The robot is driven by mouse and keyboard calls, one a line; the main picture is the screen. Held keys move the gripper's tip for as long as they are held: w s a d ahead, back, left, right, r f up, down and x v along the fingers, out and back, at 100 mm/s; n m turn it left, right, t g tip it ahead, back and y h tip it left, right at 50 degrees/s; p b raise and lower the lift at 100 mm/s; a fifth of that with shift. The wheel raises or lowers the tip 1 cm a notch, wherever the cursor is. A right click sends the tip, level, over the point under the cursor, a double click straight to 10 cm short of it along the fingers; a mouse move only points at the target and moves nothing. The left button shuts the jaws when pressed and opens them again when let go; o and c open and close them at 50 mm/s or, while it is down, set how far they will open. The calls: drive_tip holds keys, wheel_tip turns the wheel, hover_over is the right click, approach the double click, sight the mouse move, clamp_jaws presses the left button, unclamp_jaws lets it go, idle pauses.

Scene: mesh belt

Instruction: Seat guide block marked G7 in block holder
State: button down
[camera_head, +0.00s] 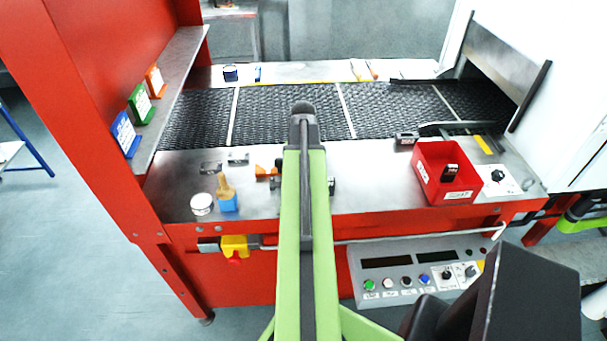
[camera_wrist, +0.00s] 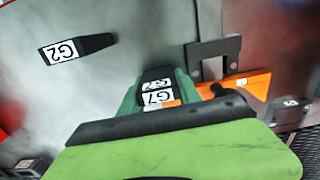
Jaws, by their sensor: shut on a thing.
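In the wrist view, my gripper (camera_wrist: 160,86) is shut on the guide block marked G7 (camera_wrist: 158,97), a dark block with white labels between the green fingers. A black bracket with a gap in its side (camera_wrist: 213,60), which looks like the block holder, lies just right of the held block. The two are apart in the picture; I cannot tell the height between them. A dark block marked G2 (camera_wrist: 76,48) lies at upper left. In the head view my own green arm hides the gripper and the G7 block.
An orange piece (camera_wrist: 245,92) lies beside the bracket, close to my gripper. In the head view, a red bin (camera_head: 430,180) stands right, a blue box with a brush (camera_head: 228,203) and a white roll (camera_head: 202,204) left. The mesh belt (camera_head: 270,112) runs behind.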

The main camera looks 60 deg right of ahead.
drive_tip(key=shift+r, duration=0.1)
wheel_tip(320, 180, up, 4)
drive_tip(key=p, duration=0.4)
drive_tip(key=shift+r+p, duration=0.25)
drive_tip(key=shift+p, duration=0.1)
drive_tip(key=s+d+r+p, duration=0.5)
drive_tip(key=s+r+p, duration=0.1)
drive_tip(key=s, duration=0.5)
drive_tip(key=f+b, duration=0.9)
drive_tip(key=shift+w+f, duration=0.2)
drive_tip(key=shift+f, duration=0.05)
drive_tip(key=shift+r, duration=0.25)
